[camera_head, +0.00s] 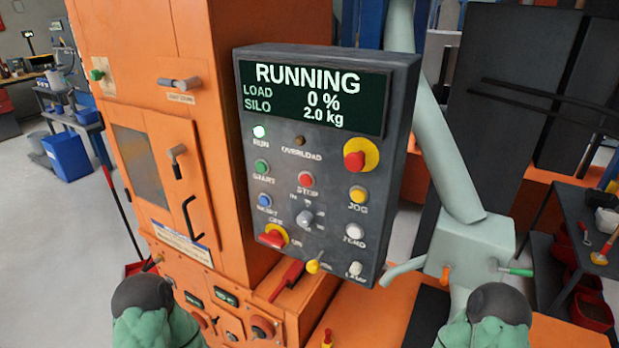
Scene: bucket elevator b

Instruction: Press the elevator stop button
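The stop button (306,180) is a small red round button with the label STOP under it, in the middle of a dark grey control panel (385,215). The panel's screen (312,98) reads RUNNING, load 0 %, silo 2.0 kg. The green lamp (259,132) over RUN is lit. Nothing covers the stop button. Only green and dark parts of my two arms show at the bottom edge, left and right. Neither gripper is in view, and nothing of mine touches the panel.
Near the stop button are a green start button (261,167), a yellow jog button (357,194), a grey selector knob (305,218) and a red emergency knob on yellow (358,156). An orange cabinet (185,60) with protruding handles stands left. A pale green pipe (448,160) runs right of the panel.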

